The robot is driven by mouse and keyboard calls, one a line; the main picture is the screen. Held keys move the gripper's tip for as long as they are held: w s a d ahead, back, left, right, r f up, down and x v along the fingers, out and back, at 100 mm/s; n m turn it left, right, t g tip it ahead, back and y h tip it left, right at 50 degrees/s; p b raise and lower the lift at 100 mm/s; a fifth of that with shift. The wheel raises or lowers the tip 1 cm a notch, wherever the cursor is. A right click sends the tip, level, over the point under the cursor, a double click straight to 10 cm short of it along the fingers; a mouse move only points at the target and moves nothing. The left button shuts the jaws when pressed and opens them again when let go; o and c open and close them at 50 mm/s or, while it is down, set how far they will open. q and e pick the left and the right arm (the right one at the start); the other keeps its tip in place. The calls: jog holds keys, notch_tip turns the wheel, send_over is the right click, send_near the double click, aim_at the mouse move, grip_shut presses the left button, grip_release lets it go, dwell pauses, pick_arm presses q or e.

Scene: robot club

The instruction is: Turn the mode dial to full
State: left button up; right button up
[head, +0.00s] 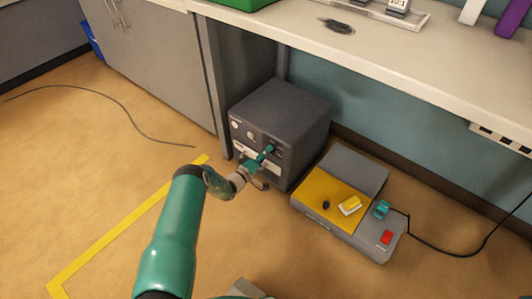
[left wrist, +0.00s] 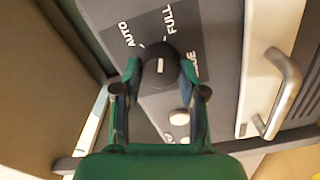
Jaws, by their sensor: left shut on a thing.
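The mode dial (left wrist: 160,72) is a round black knob with a short white mark, on a dark label plate on the grey cabinet (head: 283,104). The words AUTO and FULL show beside it in the left wrist view; a third word is partly covered by a finger. The white mark runs nearly upright in that view, roughly toward the FULL side; I cannot tell exactly where it points. My left gripper (left wrist: 160,78) is shut on the dial, one green finger on each side. In the head view my left gripper (head: 266,153) covers the dial. My right gripper is not in view.
A metal handle (left wrist: 286,85) on a pale panel is close beside the gripper. The floor at left is mostly clear.

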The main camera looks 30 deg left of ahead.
pick_arm(q)
jog(key=shift+s+d+f+m, duration=0.1)
jog(key=shift+d+f+m, duration=0.25)
jog(key=shift+m, duration=0.55)
jog(key=o, duration=1.1)
jog(key=shift+o, duration=0.3)
jog(key=shift+a+r, duration=0.2)
jog(key=s+a, duration=0.1)
jog(key=s, duration=1.1)
